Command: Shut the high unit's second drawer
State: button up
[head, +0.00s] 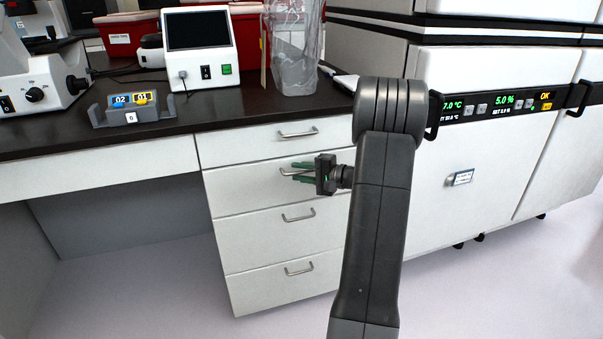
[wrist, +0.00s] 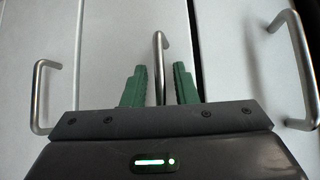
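The high unit is a white drawer stack under the dark bench, with several drawers. Its second drawer (head: 240,192) from the top looks about flush with the others; I cannot tell if a small gap is left. The second drawer's handle (wrist: 158,42) is a silver bar, partly hidden by my gripper in the head view. My gripper (head: 293,171) has green fingers and faces the drawer front. In the wrist view, my gripper (wrist: 160,70) is open, with one finger on each side of the handle and visible space between.
The top drawer's handle (head: 298,133) and the third drawer's handle (head: 298,216) are close above and below my gripper. A white incubator unit (head: 490,150) stands to the right. Open knee space (head: 130,220) lies at left.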

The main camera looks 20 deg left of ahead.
jog(key=shift+r, duration=0.15)
jog(key=p+v, duration=0.2)
jog(key=v, duration=1.1)
jog(key=shift+d, duration=0.4)
jog(key=shift+s, duration=0.15)
jog(key=b+x, duration=0.2)
jog(key=x, duration=1.2)
jog(key=shift+s+d, duration=0.3)
